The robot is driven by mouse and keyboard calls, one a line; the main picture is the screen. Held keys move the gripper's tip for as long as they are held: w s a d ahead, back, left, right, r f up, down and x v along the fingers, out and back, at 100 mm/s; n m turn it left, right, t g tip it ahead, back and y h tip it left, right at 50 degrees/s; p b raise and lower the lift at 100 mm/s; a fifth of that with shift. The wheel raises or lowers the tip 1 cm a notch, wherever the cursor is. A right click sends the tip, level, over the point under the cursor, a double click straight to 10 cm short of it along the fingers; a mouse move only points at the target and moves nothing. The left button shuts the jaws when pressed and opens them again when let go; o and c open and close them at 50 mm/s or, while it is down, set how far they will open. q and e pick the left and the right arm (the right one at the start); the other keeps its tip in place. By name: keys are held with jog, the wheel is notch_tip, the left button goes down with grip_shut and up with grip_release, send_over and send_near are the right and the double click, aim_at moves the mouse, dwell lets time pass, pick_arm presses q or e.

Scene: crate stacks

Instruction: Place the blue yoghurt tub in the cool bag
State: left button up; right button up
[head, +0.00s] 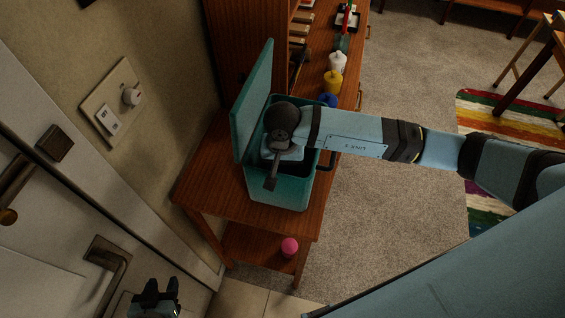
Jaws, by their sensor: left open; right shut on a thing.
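The cool bag (278,197) is a teal box on a wooden side table, its lid (253,98) standing open on the left. My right arm comes in from the right, and my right gripper (271,182) is over the bag's opening, pointing down. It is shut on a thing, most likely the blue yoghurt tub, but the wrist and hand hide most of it. A pale blue patch shows under the wrist; I cannot tell whether it is tub or hand. My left gripper (157,292) is open and empty at the bottom left, in front of the door.
White (338,61), yellow (333,80) and blue (329,100) pots stand in a row on the wooden cabinet behind the bag. A pink ball-like thing (289,246) lies on the table's lower shelf. The carpet to the right is clear up to a striped rug (485,120).

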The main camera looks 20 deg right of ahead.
jog(key=shift+f, duration=0.2)
jog(key=o, duration=1)
jog(key=shift+r, duration=0.45)
notch_tip(320, 180, up, 12)
jog(key=b, duration=0.2)
jog(key=shift+f+b, duration=0.2)
jog(key=shift+b, duration=0.2)
